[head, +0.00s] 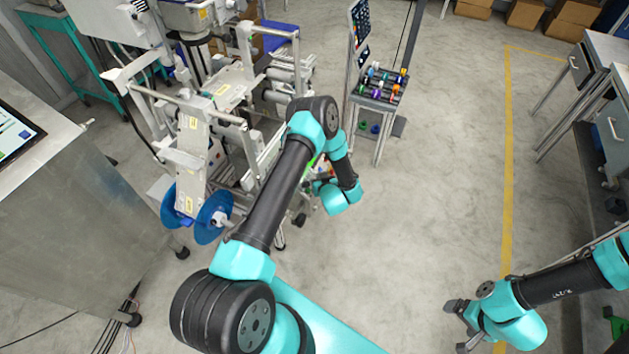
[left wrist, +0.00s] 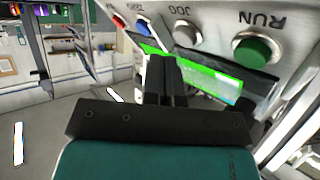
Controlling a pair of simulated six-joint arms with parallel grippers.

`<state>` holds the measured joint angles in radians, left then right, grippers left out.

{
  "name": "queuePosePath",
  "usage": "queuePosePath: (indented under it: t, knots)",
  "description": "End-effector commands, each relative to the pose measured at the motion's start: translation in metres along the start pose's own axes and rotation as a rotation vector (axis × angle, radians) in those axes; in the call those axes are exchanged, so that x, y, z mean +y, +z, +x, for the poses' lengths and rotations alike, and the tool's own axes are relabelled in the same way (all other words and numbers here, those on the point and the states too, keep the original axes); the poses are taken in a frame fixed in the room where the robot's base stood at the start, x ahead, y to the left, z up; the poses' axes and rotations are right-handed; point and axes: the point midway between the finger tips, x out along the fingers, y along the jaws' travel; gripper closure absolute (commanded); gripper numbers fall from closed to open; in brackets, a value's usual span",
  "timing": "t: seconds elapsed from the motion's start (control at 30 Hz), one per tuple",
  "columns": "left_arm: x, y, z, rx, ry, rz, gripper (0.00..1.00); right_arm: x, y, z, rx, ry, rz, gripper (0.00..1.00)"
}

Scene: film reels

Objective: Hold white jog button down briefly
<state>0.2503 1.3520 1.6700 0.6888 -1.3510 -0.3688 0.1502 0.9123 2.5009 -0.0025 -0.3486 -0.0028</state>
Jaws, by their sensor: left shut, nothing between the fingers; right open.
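The white jog button (left wrist: 187,33) shows on the grey control panel (left wrist: 215,28) at the top of the left wrist view, under the upside-down label JOG. My left gripper (left wrist: 165,62) is shut and empty. Its fingertips appear just below and left of the jog button, in front of a bright green strip (left wrist: 215,72); I cannot tell whether they touch anything. My right gripper (head: 460,325) is open and empty at the lower right, over the floor.
A green RUN button (left wrist: 253,52) sits right of the jog button; a blue button (left wrist: 143,25) and a red button (left wrist: 118,20) sit left. The machine (head: 190,150) carries blue reels (head: 212,216). A rack of coloured spools (head: 380,82) stands behind.

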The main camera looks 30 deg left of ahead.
Motion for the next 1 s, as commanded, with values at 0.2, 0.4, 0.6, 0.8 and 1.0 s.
queuePosePath:
  t: [0.2, 0.4, 0.6, 0.8, 1.0]
  knots:
    - [0.0, 0.0, 0.0, 0.0, 0.0, 0.0, 1.0, 0.0, 0.0, 0.0, 0.0, 0.0, 0.0, 0.12]
    - [0.0, 0.0, 0.0, 0.0, 0.0, 0.0, 1.0, 0.0, 0.0, 0.0, 0.0, 0.0, 0.0, 0.12]
    - [-0.0023, 0.0021, 0.0026, -0.001, -0.001, 0.0, 1.0, 0.0, 0.0, 0.0, 0.0, 0.0, 0.0, 0.12]
    - [-0.0046, 0.0045, 0.0059, -0.001, -0.001, 0.0, 1.0, 0.0, 0.0, 0.0, 0.0, 0.0, 0.0, 0.12]
    - [-0.0044, 0.0044, 0.006, 0.0, 0.0, 0.0, 1.0, 0.0, 0.0, 0.0, 0.0, 0.0, 0.0, 0.12]
